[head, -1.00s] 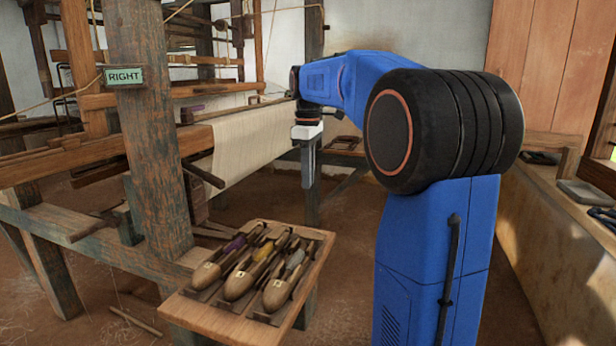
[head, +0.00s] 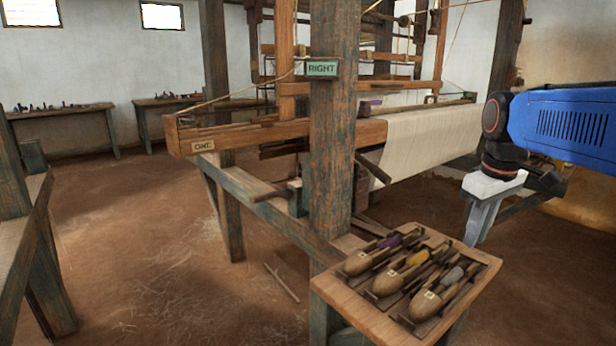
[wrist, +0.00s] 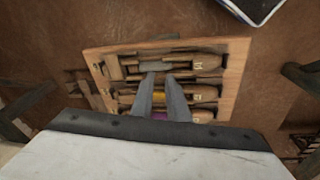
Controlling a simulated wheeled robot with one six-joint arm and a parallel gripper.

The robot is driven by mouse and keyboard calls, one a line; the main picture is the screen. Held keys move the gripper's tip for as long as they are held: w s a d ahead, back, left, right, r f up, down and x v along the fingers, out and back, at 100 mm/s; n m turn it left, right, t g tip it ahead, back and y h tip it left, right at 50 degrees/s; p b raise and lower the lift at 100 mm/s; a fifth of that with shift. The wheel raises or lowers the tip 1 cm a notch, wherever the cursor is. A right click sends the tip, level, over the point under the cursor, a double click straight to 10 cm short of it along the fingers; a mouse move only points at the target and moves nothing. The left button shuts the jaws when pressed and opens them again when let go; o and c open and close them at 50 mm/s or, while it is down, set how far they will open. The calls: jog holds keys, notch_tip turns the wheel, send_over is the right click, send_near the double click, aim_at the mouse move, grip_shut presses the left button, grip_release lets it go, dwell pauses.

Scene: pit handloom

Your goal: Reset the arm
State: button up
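My arm reaches in from the right edge of the head view, with its blue link and black joint visible. My gripper (head: 476,236) hangs pointing down, behind and to the right of the wooden shuttle tray (head: 345,301). In the wrist view its two grey fingers (wrist: 159,78) stand a little apart, with a gap through which a yellow bobbin shows below. Nothing is held between them. The tray (wrist: 237,80) lies below the fingers and apart from them. It holds three wooden shuttles with purple (head: 391,241), yellow (head: 416,259) and grey (head: 453,276) bobbins.
The loom's post with a green RIGHT sign (head: 322,69) stands left of the tray. A pale cloth or warp sheet (head: 430,140) stretches behind it. A bench (head: 70,112) with small items stands at the back left. The floor (head: 150,240) at left is mostly open.

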jog(key=s+a+f+m+t, duration=0.1)
jog(key=s+a+f+m, duration=0.1)
jog(key=s+f, duration=0.5)
jog(key=s+a+f+m+t, duration=0.1)
jog(key=s+a+f+m, duration=0.1)
jog(key=s+a+f, duration=0.3)
jog(key=s+f, duration=0.3)
jog(key=s, duration=0.2)
jog(key=shift+s+m+t, duration=0.25)
jog(key=shift+m+t, duration=0.15)
